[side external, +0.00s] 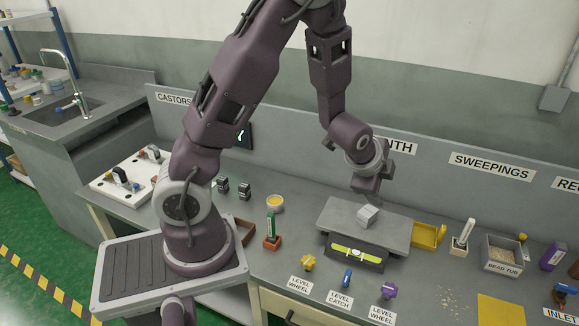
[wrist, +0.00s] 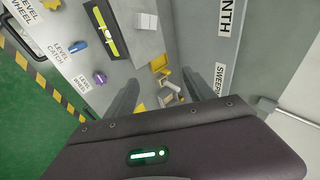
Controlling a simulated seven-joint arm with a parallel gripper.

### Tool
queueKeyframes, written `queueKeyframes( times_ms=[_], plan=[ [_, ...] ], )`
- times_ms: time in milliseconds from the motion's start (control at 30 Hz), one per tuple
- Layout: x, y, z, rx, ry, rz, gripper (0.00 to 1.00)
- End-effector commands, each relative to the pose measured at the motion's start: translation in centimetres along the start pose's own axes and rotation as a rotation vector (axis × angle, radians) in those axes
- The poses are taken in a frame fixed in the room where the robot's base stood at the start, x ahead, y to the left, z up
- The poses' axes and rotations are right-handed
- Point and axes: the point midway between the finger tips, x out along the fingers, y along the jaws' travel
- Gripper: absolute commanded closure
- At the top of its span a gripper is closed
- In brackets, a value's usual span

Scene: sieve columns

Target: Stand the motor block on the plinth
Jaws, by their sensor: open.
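The plinth (side external: 340,217) is a raised grey slab on the bench, with a yellow-green level (side external: 356,255) along its front. A small pale grey block (side external: 367,215), which looks like the motor block, rests on the plinth's top. In the wrist view the block (wrist: 148,21) shows ribbed sides, near the plinth's edge (wrist: 150,48). I cannot tell which of its faces is down. My gripper (side external: 372,192) hangs above and behind the block, apart from it. In the wrist view my gripper (wrist: 160,82) has its two fingers spread with nothing held between them.
Right of the plinth are a yellow holder (side external: 427,236), a white-handled tool in a block (side external: 463,237) and the bead tub (side external: 502,257). Knobs labelled level wheel (side external: 308,263) and level catch (side external: 347,278) lie in front. Dark blocks (side external: 244,191) stand left. The back wall is close behind.

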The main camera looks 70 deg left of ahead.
Motion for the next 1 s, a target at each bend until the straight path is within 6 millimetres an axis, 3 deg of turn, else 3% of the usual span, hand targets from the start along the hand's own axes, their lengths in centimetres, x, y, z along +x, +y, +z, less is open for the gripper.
queueKeyframes(
  times_ms=[33,100,200,300,400,567,1000],
  plan=[
    [-4.2,-0.6,-1.4,-0.149,0.056,0.048,0.37],
    [-10.2,-0.1,-2.2,-0.339,0.101,0.14,0.37],
    [-18.5,1.9,-1.5,-0.556,0.12,0.248,0.37],
    [-24.8,4.6,0.9,-0.715,0.089,0.302,0.37],
    [-28.5,7.2,3.5,-0.826,0.04,0.313,0.37],
    [-30.6,9.2,5.6,-0.908,-0.006,0.308,0.37],
    [-30.6,9.3,5.7,-0.912,-0.01,0.31,0.37]
  ],
)
